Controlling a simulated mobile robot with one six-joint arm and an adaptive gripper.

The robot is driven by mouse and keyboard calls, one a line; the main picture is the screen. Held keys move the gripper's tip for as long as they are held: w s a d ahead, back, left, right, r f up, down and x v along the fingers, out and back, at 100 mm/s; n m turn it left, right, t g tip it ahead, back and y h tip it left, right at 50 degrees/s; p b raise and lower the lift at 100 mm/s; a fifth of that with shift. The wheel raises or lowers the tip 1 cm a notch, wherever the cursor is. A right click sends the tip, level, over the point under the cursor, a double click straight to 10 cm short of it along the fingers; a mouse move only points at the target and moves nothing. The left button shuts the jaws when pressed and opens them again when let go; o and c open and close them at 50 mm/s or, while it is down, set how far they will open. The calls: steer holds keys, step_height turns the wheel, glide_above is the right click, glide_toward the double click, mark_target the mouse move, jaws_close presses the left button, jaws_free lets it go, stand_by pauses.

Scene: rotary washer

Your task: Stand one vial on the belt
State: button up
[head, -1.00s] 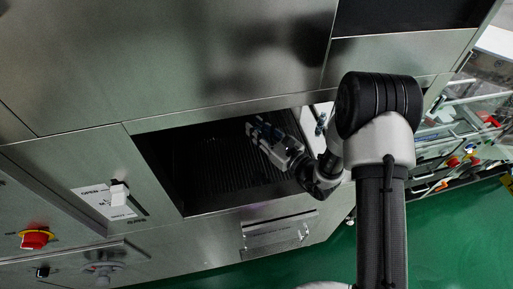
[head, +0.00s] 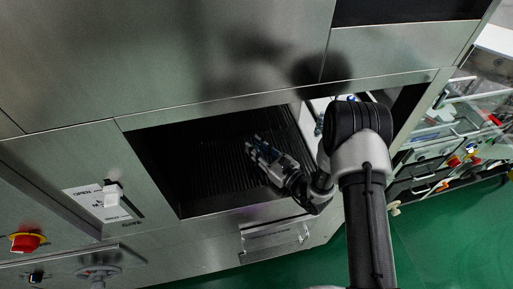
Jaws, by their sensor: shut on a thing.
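The dark ribbed belt (head: 212,165) lies inside the rectangular opening in the steel machine front, at the middle of the head view. My gripper (head: 255,150) is inside the opening, above or on the belt, reaching in from the right. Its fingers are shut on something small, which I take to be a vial. The vial itself is mostly hidden by the fingers and too small and dark to make out. I cannot tell whether its base touches the belt or whether it stands upright.
Steel panels (head: 160,60) frame the opening above and below. A clear tray (head: 275,238) juts out below the opening. Clear-walled equipment (head: 455,130) stands at right over the green floor (head: 440,230).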

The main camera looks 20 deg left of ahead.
steer(key=o, duration=0.8)
steer(key=shift+f, duration=0.15)
steer(key=shift+r, duration=0.25)
steer(key=p+v, duration=0.1)
steer(key=v, duration=1.1)
steer(key=shift+p, duration=0.3)
